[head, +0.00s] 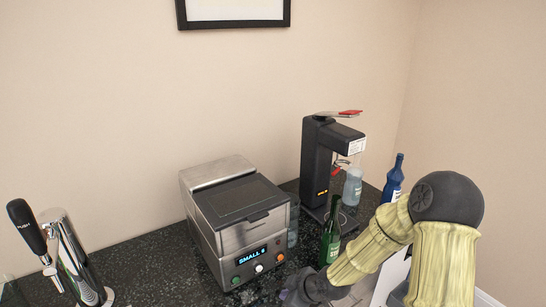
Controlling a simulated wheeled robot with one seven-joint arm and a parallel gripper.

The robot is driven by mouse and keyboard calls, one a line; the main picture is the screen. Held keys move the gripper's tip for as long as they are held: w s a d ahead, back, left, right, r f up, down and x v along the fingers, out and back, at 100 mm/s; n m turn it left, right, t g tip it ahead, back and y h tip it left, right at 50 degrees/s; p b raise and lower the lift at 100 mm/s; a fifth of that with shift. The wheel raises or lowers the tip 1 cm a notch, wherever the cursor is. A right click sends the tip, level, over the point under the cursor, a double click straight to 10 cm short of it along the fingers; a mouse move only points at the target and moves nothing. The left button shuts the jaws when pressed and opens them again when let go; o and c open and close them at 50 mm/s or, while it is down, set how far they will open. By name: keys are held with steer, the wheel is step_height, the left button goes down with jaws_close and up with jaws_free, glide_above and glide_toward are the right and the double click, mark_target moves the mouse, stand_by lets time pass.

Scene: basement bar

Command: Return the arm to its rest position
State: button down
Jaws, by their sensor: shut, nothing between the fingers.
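My arm (372,246) shows at the lower right in the head view, with pale yellow-green links and a dark rounded elbow joint (447,200). The arm is bent: one link runs down and left from the elbow, the other goes straight down out of the frame. The lower-left link ends in a dark joint (312,288) at the bottom edge, in front of the counter. The fingers of my gripper do not show, so I cannot see where they point.
A steel machine with a display (236,222) stands on the dark counter (150,250). A black dispenser (318,160), a green bottle (331,235) and a blue bottle (393,180) stand near my arm. A steel tap (72,255) is at the left. Open air lies above the counter.

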steer(key=s+d+r+m+g+h, duration=0.1)
steer(key=s+d+r+m+h, duration=0.2)
steer(key=s+d+r+m, duration=0.2)
steer(key=s+d+r+m+g+h, duration=0.1)
steer(key=s+d+r+m+h, duration=0.1)
steer(key=s+d+r+m, duration=0.4)
steer(key=s+m, duration=0.2)
steer(key=s, duration=0.2)
steer(key=shift+d+r+h, duration=0.3)
steer(key=shift+r+h, duration=0.1)
steer(key=shift+d, duration=0.2)
steer(key=shift+s+a, duration=0.2)
steer(key=shift+a, duration=0.05)
stand_by(1.3)
steer(key=shift+w, duration=0.1)
stand_by(0.5)
